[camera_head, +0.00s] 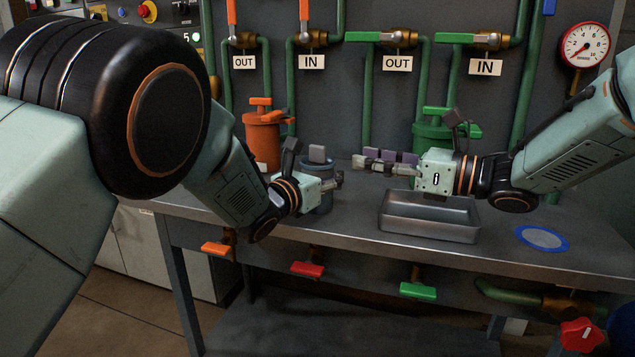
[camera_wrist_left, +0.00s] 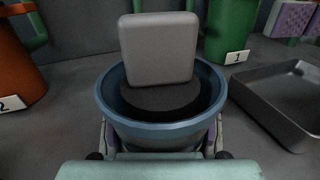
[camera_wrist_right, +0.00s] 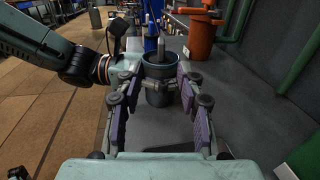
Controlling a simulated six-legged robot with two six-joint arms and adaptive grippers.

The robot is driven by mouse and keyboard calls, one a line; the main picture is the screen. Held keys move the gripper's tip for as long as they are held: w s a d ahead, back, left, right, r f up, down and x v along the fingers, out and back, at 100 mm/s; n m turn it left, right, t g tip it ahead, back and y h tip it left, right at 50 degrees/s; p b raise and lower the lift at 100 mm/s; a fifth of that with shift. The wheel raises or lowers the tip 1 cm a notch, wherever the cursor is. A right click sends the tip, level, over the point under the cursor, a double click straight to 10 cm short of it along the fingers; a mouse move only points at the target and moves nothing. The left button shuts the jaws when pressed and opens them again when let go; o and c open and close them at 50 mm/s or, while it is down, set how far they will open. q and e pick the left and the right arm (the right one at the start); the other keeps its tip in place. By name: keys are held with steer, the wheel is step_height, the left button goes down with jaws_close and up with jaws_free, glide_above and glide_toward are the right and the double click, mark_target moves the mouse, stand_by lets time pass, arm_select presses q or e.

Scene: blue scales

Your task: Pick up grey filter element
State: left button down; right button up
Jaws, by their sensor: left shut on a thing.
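The grey filter element (camera_head: 317,153) stands upright in a blue-grey cup (camera_head: 318,197). In the left wrist view its flat grey tab (camera_wrist_left: 158,48) rises from a dark round body (camera_wrist_left: 162,96) inside the cup's rim; its lower part is hidden. My left gripper (camera_head: 337,180) is shut on the outside of the cup, its fingers on both sides below the rim. Whether the cup touches the bench is unclear. My right gripper (camera_head: 378,163) is open and empty, above the bench to the right of the cup. In the right wrist view the cup (camera_wrist_right: 158,66) shows beyond its spread fingers.
An empty metal tray (camera_head: 430,225) sits on the bench right of the cup, below my right gripper. An orange canister (camera_head: 262,142) and a green canister (camera_head: 432,135) stand behind. A blue-rimmed disc (camera_head: 542,238) lies at right. Valve handles hang below the bench's front edge.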

mark_target(326, 151)
steer(key=x, duration=1.1)
steer(key=shift+w+r, duration=0.15)
steer(key=shift+w, duration=0.05)
steer(key=shift+c, duration=0.2)
jaws_close()
